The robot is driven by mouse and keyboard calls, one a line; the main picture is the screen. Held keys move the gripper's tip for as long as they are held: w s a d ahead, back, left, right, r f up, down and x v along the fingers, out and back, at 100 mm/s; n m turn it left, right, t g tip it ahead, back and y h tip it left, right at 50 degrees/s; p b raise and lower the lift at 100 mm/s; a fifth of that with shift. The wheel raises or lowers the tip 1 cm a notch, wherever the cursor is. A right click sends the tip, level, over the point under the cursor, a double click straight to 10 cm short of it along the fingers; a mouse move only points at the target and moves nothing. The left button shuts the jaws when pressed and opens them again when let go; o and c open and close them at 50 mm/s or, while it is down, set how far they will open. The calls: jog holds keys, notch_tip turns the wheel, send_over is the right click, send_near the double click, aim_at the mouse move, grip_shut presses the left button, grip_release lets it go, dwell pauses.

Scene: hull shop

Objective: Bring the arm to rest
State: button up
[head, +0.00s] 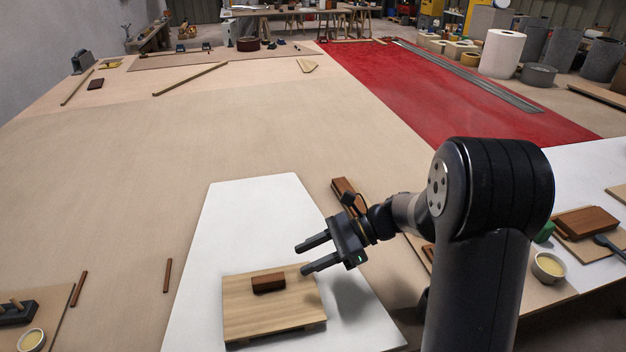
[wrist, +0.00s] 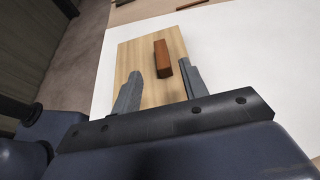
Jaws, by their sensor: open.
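My gripper (head: 312,256) is open and empty, with its two fingers pointing left in the head view. It is above the right side of a light wooden board (head: 245,314) that lies on a white sheet (head: 258,205). A reddish-brown wooden block (head: 268,283) lies on the board, to the left of the fingertips and apart from them. In the wrist view the fingers (wrist: 160,85) are spread, and the block (wrist: 162,58) shows beyond them on the board (wrist: 128,62).
Another brown block (head: 346,192) lies behind my gripper. At the right, a brown block (head: 586,222) and a bowl (head: 548,267) stand on a side surface. A bowl (head: 31,340) and thin sticks (head: 78,289) are at the lower left. The middle of the tan surface (head: 200,140) is clear.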

aim_at(262, 279)
jog(key=x, duration=1.1)
jog(key=shift+s+a+f+b, duration=0.1)
jog(key=shift+s+b, duration=0.05)
jog(key=shift+b, duration=0.25)
jog(key=shift+r, duration=0.3)
jog(key=shift+r+p, duration=0.3)
jog(key=shift+r, duration=1.05)
